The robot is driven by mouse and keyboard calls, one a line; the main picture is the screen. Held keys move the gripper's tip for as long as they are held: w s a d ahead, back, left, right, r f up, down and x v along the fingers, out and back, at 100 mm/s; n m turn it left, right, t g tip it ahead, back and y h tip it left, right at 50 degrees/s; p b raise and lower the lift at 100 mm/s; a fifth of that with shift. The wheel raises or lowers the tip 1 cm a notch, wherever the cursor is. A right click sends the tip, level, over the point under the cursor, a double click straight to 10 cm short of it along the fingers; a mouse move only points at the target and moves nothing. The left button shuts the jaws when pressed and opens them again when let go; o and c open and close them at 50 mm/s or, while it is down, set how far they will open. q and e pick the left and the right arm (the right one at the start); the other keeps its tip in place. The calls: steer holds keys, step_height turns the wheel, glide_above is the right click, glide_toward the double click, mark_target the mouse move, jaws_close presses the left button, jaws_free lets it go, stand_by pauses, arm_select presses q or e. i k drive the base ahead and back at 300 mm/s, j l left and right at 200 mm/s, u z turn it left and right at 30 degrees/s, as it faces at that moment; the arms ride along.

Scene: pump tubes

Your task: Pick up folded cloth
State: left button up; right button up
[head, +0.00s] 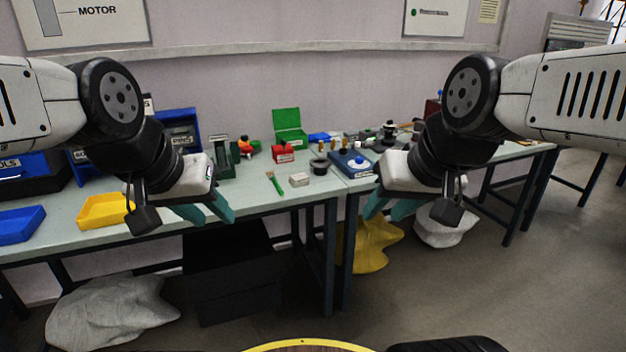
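No cloth can be picked out for certain. A small pale block-like item (299,180) lies on the workbench (250,205) near its front edge, and a flat blue item (319,137) lies further back; either is too small to identify as folded cloth. My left gripper (217,220) is open and empty, in front of the bench edge and left of the pale item. My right gripper (383,218) is open and empty, right of the pale item. Both grippers point down with teal fingers apart.
A green-handled brush (275,183), red box (283,153), black cup (319,166) and blue pump unit (350,163) surround the pale item. Yellow (104,210) and blue (20,225) trays sit left. Black crates (232,270) and draped sacks (110,308) are below the bench.

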mark_target(300, 179)
steer(key=i+z, duration=0.15)
steer(key=i, duration=0.3)
steer(key=i+j+z, duration=0.2)
steer(key=i, duration=0.25)
steer(key=i+j+z, duration=0.15)
steer(key=i, duration=0.3)
